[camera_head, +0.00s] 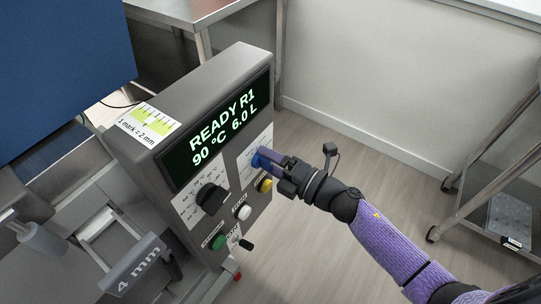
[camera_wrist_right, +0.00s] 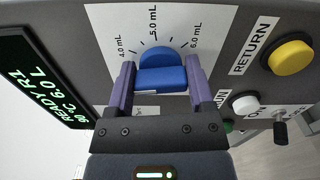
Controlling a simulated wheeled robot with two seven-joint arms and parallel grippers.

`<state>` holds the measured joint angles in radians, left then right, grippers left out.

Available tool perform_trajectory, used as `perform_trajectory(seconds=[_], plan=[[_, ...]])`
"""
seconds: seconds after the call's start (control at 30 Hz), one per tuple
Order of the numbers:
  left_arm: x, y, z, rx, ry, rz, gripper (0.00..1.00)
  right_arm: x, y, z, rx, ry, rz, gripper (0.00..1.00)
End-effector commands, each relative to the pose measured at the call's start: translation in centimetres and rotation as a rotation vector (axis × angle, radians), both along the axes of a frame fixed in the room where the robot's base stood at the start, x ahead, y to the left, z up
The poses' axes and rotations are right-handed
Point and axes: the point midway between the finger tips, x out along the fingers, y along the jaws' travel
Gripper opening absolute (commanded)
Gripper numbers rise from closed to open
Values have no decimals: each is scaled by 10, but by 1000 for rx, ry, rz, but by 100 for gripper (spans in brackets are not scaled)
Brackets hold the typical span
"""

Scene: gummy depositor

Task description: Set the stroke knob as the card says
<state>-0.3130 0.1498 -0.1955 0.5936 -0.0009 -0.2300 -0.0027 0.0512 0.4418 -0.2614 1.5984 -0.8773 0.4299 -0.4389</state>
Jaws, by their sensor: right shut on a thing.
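The blue stroke knob (camera_wrist_right: 162,72) sits on a white dial plate (camera_wrist_right: 112,22) marked 4.0 mL, 5.0 mL and 6.0 mL. Its pointer is not clear. It also shows in the head view (camera_head: 256,161), partly hidden by my right gripper. My right gripper (camera_wrist_right: 160,80) is shut on the knob, one purple finger on each side; it also shows in the head view (camera_head: 267,160). A card (camera_head: 150,124) on the machine's top reads "1 mark = 2 mm" beside a green ruler strip. A grey plate (camera_head: 135,266) at lower left reads "4 mm". My left gripper is not in view.
The display (camera_head: 222,130) reads READY R1, 90 °C, 6.0 L. A black knob (camera_head: 211,198) is left of my gripper. Yellow (camera_head: 264,185), white (camera_head: 243,212) and green (camera_head: 218,242) buttons and a small black switch (camera_head: 246,244) sit below.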

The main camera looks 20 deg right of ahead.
Motion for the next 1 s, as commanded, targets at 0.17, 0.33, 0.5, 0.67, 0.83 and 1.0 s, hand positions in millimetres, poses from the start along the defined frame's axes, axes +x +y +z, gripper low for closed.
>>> perform_trajectory(seconds=[0.17,0.33,0.5,0.67,0.83,1.0], plan=[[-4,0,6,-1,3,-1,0,0,0,0,59,47,-1,9],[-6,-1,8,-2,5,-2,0,0,0,-1,93,74,0,9],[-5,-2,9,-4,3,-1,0,0,0,-1,107,84,0,9],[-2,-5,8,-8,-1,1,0,0,0,-1,109,86,0,9],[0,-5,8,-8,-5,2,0,0,0,-1,108,86,0,9],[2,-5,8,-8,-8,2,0,0,0,-1,108,86,0,95]])
